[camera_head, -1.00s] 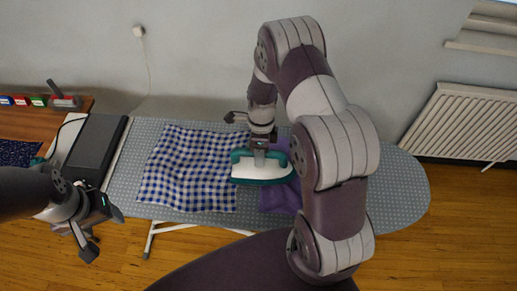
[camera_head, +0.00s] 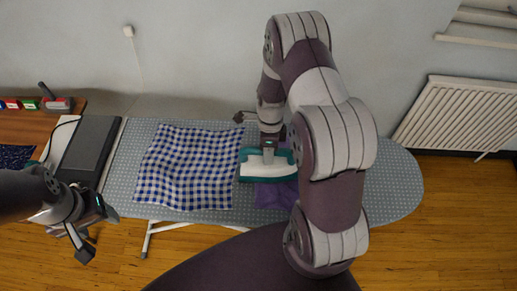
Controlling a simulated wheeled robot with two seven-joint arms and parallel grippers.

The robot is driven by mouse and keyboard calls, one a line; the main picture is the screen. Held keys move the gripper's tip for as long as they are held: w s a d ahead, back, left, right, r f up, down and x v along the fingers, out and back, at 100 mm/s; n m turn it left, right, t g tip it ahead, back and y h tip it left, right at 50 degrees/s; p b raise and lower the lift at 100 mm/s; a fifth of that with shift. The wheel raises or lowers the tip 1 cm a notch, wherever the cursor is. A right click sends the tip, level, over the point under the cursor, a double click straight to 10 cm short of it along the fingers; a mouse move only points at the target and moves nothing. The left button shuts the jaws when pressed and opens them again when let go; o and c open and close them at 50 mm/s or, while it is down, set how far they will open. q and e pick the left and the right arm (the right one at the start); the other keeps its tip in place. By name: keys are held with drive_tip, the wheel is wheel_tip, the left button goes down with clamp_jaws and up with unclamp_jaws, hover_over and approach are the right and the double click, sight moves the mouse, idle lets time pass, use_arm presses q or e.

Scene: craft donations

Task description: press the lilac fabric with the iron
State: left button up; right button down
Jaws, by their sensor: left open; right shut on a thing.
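The lilac fabric (camera_head: 274,195) lies on the ironing board, right of the checked cloth, and is partly hidden by the iron and my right arm. The teal and white iron (camera_head: 262,172) is over the lilac fabric, its left end near the checked cloth's right edge. I cannot tell whether its sole touches the fabric. My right gripper (camera_head: 268,152) is shut on the iron from above. My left gripper (camera_head: 97,232) is open and empty, in front of the board's left end.
A blue and white checked cloth (camera_head: 188,168) lies flat on the grey dotted ironing board (camera_head: 397,185). A dark iron rest (camera_head: 88,148) is at the board's left end. A wooden table (camera_head: 30,125) stands at far left. The board's right end is clear.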

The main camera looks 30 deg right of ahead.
drive_tip(key=s+d, duration=0.1)
drive_tip(key=d, duration=0.1)
drive_tip(key=s+d, duration=0.2)
drive_tip(key=d, duration=0.1)
drive_tip(key=s+d+p, duration=0.1)
drive_tip(key=s+d, duration=0.1)
drive_tip(key=d, duration=0.1)
drive_tip(key=shift+s+d, duration=0.1)
drive_tip(key=shift+d, duration=0.15)
drive_tip(key=shift+s+d, duration=0.1)
drive_tip(key=s+d, duration=0.7)
drive_tip(key=d, duration=0.5)
drive_tip(key=shift+s, duration=0.2)
drive_tip(key=shift+s+p+v, duration=0.2)
drive_tip(key=shift+p+v, duration=0.5)
drive_tip(key=shift+v, duration=0.5)
